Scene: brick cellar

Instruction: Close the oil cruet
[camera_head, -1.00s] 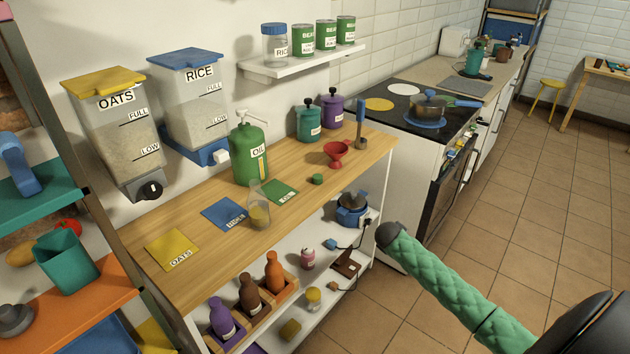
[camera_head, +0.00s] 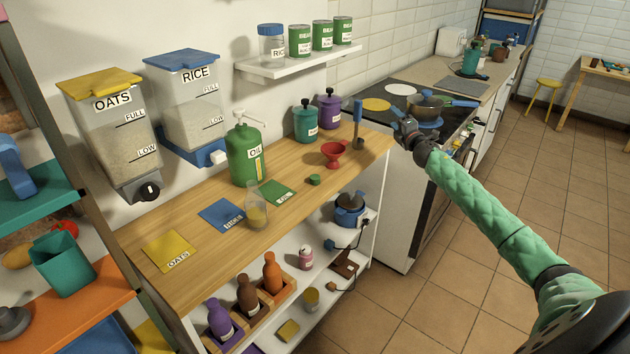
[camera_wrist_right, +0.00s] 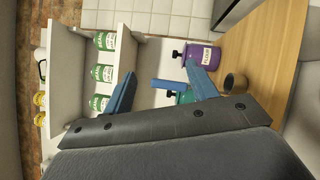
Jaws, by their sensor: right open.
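The oil cruet is a clear glass vessel (camera_head: 257,212) with yellowish oil in its lower part. It stands upright on the wooden counter, with no stopper seen on its top. A small green stopper-like piece (camera_head: 313,180) lies on the counter to its right, apart from it. My right gripper (camera_head: 404,127) is open and empty beyond the counter's right end, by the stove, well away from both. Its blue fingers show in the right wrist view (camera_wrist_right: 160,90), where neither the cruet nor the green piece appears. My left gripper is not in view.
A red funnel (camera_head: 334,153) and a green oil dispenser (camera_head: 247,152) stand on the counter (camera_head: 215,255). Blue, yellow and green label mats lie near the cruet. Teal and purple canisters stand at the back; a blue-handled tool (camera_head: 358,124) stands upright near the right end.

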